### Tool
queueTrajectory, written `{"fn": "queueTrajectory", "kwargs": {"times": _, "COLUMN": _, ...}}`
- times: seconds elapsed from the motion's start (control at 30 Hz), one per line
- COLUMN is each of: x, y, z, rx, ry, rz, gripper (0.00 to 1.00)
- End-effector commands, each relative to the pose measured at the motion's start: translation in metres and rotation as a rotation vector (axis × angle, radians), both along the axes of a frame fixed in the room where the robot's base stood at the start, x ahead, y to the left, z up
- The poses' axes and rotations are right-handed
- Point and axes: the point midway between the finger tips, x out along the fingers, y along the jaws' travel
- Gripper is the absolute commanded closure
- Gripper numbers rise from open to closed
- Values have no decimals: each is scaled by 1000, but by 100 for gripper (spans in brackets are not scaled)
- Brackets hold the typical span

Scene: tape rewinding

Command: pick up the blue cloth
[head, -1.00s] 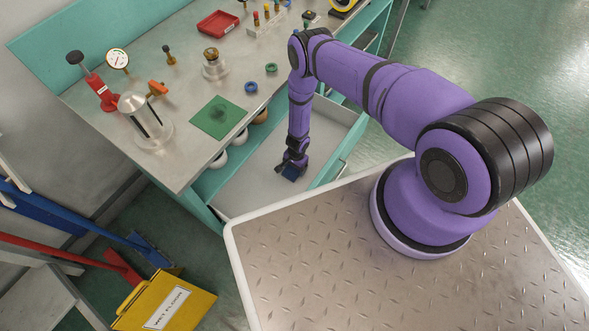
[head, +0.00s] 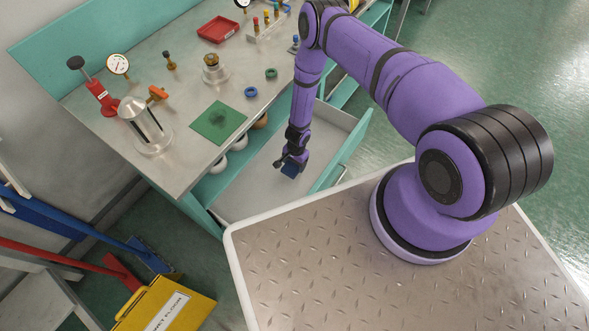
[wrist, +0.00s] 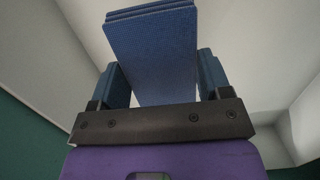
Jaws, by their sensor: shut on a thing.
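The blue cloth (wrist: 152,50) is a folded, layered blue pad with a woven surface. In the wrist view it stands between the two fingers of my gripper (wrist: 160,85), which is shut on it. In the head view my gripper (head: 291,162) points down inside the open drawer (head: 253,187), and a small part of the cloth (head: 289,171) shows dark blue below it. The drawer is pale inside and otherwise looks empty. I cannot tell how far the cloth is from the drawer floor.
The steel workbench (head: 187,170) stands over the drawer, with a green mat (head: 218,123), a glass-sided cylinder (head: 146,128) and a red tray (head: 218,29). The drawer's teal front wall (head: 342,150) rises at the right.

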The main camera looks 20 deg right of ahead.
Motion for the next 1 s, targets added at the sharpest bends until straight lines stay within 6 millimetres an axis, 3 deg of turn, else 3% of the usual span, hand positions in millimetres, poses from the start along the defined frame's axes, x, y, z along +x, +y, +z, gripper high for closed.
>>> {"fn": "queueTrajectory", "kwargs": {"times": 0.2, "x": 1, "y": 0, "z": 50, "rx": 0, "ry": -2, "rz": 1, "gripper": 55}}
{"fn": "queueTrajectory", "kwargs": {"times": 0.5, "x": 0, "y": 0, "z": 93, "rx": 0, "ry": -1, "rz": 1, "gripper": 55}}
{"fn": "queueTrajectory", "kwargs": {"times": 1.0, "x": 0, "y": 0, "z": 105, "rx": 0, "ry": 0, "rz": 1, "gripper": 55}}
